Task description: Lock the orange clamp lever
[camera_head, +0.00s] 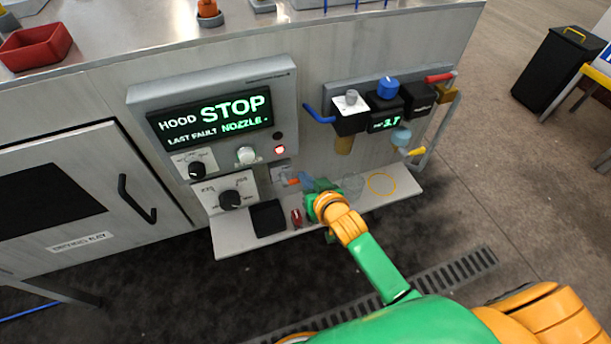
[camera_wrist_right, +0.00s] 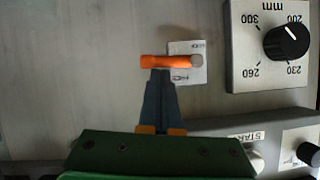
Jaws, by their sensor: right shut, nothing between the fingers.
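The orange clamp lever (camera_wrist_right: 165,62) lies level across the upper middle of the right wrist view, with a grey pivot at its right end. A white label plate (camera_wrist_right: 187,76) sits behind the pivot; its small print is too blurred to read surely. In the head view the lever (camera_head: 291,182) is a small orange bar below the control panel. My right gripper (camera_wrist_right: 160,75) is shut and empty, its dark fingertips right at the lever's lower edge in the wrist view. I cannot tell whether they touch it. My left gripper is out of view.
A knob (camera_wrist_right: 287,43) with a millimetre scale is near the lever. The hood display (camera_head: 210,114) reads STOP, with a red light (camera_head: 279,149) below. A regulator unit (camera_head: 385,110) is at right. A narrow shelf (camera_head: 242,246) with a black block (camera_head: 268,218) lies below.

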